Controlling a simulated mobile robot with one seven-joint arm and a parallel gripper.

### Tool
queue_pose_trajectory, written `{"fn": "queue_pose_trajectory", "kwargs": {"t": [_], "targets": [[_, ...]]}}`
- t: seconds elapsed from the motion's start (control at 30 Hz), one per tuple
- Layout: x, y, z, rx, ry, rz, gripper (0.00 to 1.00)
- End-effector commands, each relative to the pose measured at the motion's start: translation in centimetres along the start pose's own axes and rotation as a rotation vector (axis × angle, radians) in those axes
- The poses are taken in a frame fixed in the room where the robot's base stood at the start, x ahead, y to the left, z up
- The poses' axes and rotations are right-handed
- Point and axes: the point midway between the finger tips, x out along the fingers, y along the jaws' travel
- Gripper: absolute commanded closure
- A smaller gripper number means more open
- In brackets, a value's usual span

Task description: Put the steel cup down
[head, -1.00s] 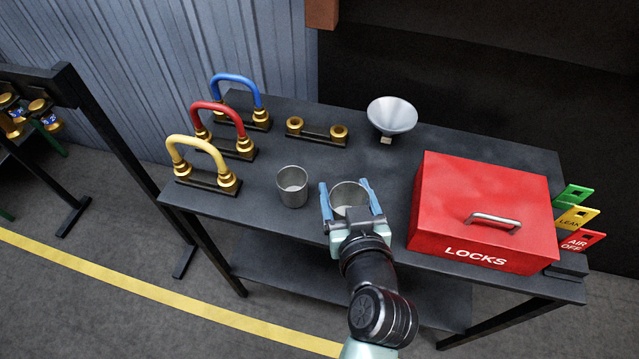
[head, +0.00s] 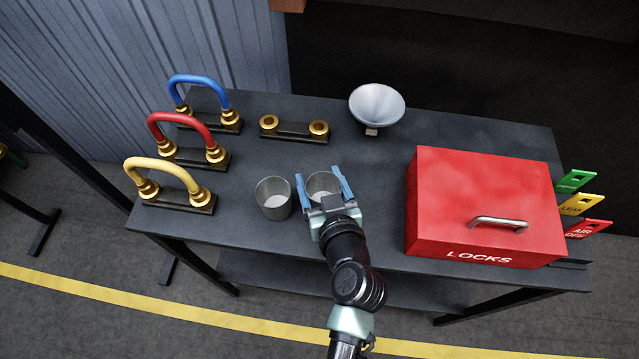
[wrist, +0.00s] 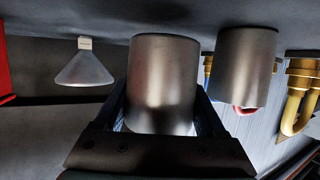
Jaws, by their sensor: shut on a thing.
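One steel cup (head: 323,187) is between the two blue fingers of my gripper (head: 319,180), which is shut on it. The cup is upright with its open top showing in the head view. In the wrist view the held cup (wrist: 163,80) fills the middle, its base close to the dark table top (wrist: 110,15); I cannot tell if they touch. A second steel cup (head: 273,198) stands on the table just left of the held one, with a narrow gap between. It also shows in the wrist view (wrist: 246,65), right of the held cup.
A red LOCKS box (head: 484,200) stands to the right, with coloured tags (head: 580,205) beside it. A grey funnel (head: 377,104) and a brass double fitting (head: 293,128) are behind. Yellow (head: 162,165), red and blue hoses stand at left. Table between cup and box is clear.

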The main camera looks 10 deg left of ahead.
Motion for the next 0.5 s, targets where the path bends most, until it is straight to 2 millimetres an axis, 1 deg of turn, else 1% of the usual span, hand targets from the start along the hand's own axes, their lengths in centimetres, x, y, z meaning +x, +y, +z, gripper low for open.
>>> {"fn": "queue_pose_trajectory", "kwargs": {"t": [0.03,0.1,0.5], "targets": [[0.3,0.0,0.9,0.002,-0.001,0.001,0.86],[0.6,0.0,1.5,0.001,0.000,0.000,0.86],[0.7,0.0,2.0,-0.001,0.002,0.001,0.86]]}}
